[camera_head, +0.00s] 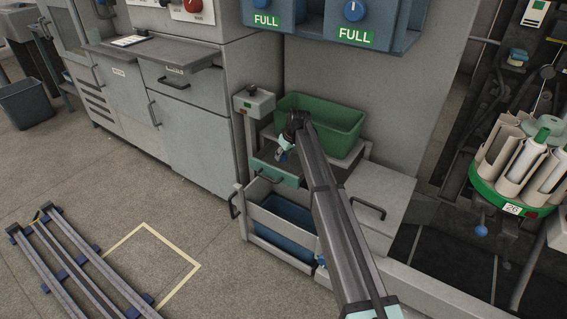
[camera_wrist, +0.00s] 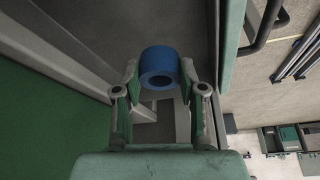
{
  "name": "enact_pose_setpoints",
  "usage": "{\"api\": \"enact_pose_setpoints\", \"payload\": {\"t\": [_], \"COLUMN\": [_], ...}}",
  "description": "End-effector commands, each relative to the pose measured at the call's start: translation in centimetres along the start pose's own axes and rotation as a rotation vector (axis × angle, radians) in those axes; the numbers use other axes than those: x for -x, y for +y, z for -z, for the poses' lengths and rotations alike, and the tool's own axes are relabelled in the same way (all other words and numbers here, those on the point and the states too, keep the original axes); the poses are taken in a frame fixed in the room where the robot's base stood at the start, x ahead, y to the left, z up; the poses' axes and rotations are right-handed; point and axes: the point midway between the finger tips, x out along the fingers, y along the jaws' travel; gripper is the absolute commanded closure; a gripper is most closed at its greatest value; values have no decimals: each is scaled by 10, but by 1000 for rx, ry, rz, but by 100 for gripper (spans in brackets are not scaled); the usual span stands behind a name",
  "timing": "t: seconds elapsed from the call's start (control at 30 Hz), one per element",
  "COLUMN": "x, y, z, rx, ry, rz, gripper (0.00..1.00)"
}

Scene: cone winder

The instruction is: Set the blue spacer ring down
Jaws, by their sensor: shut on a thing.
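The blue spacer ring (camera_wrist: 160,68) is held between the two fingertips of my gripper (camera_wrist: 160,78) in the wrist view. Its round hole faces the camera. Only a small blue bit of the ring (camera_head: 284,157) shows there. I cannot tell whether the ring touches the surface below it.
The green bin (camera_head: 345,118) stands just behind my gripper. A grey post with a box (camera_head: 254,103) rises to its left. A blue bin (camera_head: 285,215) sits in the cart's lower frame. A bobbin carousel (camera_head: 515,190) is at the right. The floor at left has a taped outline (camera_head: 150,262).

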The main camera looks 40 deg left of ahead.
Motion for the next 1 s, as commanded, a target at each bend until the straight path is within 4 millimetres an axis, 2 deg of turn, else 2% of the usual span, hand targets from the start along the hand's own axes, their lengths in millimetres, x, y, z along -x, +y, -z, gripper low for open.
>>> {"api": "enact_pose_setpoints", "payload": {"t": [0.27, 0.7, 0.73, 0.8, 1.0], "x": [-34, -38, -39, -39, -39], "y": [0, 0, 0, 0, 0], "z": [-14, -16, -16, -16, -16], "rx": [0, 0, 0, 0, 0], "ry": [-1, -1, -1, 0, 0], "rz": [0, 0, 0, 0, 0], "gripper": [78, 78, 56, 34, 34]}}
